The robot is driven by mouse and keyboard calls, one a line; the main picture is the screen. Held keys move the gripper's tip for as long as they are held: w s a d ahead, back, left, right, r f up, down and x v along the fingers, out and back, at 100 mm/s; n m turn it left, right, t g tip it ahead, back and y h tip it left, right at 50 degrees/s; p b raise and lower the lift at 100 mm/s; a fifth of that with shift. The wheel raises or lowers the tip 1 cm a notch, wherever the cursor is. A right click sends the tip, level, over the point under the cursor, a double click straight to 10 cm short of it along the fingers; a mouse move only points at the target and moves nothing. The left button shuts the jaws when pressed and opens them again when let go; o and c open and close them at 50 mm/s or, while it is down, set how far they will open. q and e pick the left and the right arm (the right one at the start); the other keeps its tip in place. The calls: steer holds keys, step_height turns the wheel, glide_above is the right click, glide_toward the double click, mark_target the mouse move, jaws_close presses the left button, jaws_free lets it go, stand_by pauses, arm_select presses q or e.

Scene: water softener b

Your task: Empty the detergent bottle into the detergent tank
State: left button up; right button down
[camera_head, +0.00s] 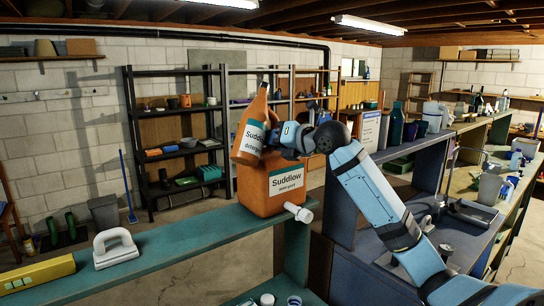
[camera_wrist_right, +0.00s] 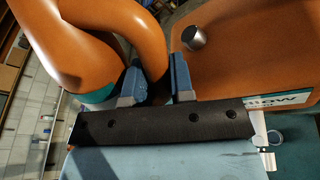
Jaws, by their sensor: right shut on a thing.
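The orange detergent bottle (camera_head: 252,136) has a white and teal label and is held at the upper left of the tank, neck up and leaning slightly right. The orange Suddlow tank (camera_head: 262,190) stands on the teal bench, with a white tap (camera_head: 299,212) low at its right. My right gripper (camera_head: 273,140) is shut on the bottle's handle; the wrist view shows the handle (camera_wrist_right: 151,40) between its fingers. That view also shows a metallic knob (camera_wrist_right: 194,38) on the tank. Whether the bottle touches the tank is unclear. My left gripper is not in view.
The teal bench (camera_head: 180,238) carries a white handled object (camera_head: 115,247) and a yellow box (camera_head: 37,275) at left. A dark shelf rack (camera_head: 133,140) stands behind. A blue bench (camera_head: 375,270) and a cluttered counter (camera_head: 465,128) lie to the right.

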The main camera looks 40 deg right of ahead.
mark_target(258, 153)
steer(key=s+a+f+m+g+y+p, duration=0.1)
steer(key=s+a+m+y+p, duration=0.1)
steer(key=a+m+p, duration=0.3)
steer(key=p, duration=0.3)
steer(key=shift+s+a+g, duration=0.2)
steer(key=shift+a+g, duration=0.1)
steer(key=shift+g, duration=0.1)
steer(key=shift+a, duration=0.1)
steer(key=shift+m+y+p, duration=0.3)
steer(key=shift+m+p, duration=0.35)
steer(key=shift+m, duration=0.25)
stand_by(0.6)
steer(key=shift+s+a+f+m+g+y, duration=0.2)
steer(key=shift+a+f+m+g+y, duration=0.2)
steer(key=shift+f+m, duration=0.15)
stand_by(1.1)
steer(key=shift+s+a+r+m+y+p, duration=0.1)
steer(key=shift+a+r+m+y+p, duration=0.15)
steer(key=shift+m+p, duration=0.35)
stand_by(0.4)
steer(key=shift+r+m+y+p, duration=0.3)
steer(key=shift+m+y+p, duration=0.15)
steer(key=shift+m, duration=0.2)
stand_by(0.6)
